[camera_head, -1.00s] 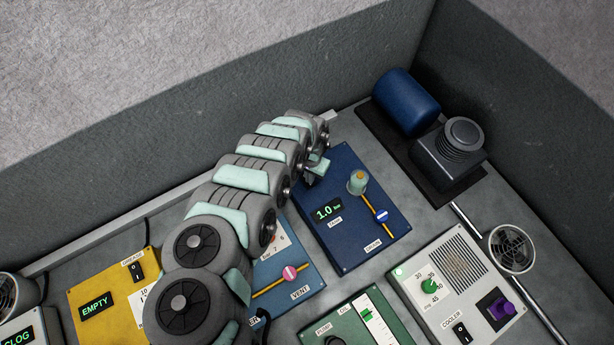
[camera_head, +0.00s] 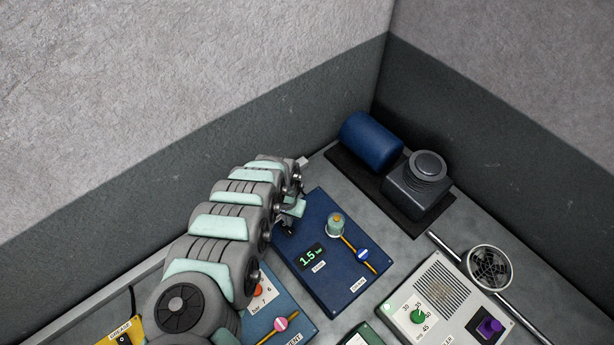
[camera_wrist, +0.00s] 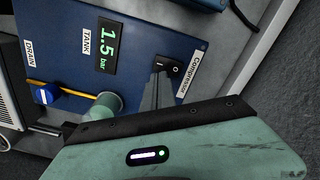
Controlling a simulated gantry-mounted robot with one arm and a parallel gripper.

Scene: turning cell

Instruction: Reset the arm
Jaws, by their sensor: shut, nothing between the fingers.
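My gripper (camera_head: 289,228) is over the near-left edge of the blue compressor panel (camera_head: 322,270). In the wrist view its dark fingers (camera_wrist: 157,76) are shut and empty. Their tips are at or just in front of the black rocker switch (camera_wrist: 169,67) beside the "Compressor" label; I cannot tell whether they touch it. The panel's tank display (camera_wrist: 107,47) reads 1.5 bar in green.
A blue cylinder (camera_head: 371,141) and a dark grey motor block (camera_head: 419,184) stand behind the panel. A white cooler panel (camera_head: 447,300) and a round fan (camera_head: 489,268) are at the right. A lighter blue vent panel (camera_head: 275,302) lies close to my arm. Grey walls enclose the back.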

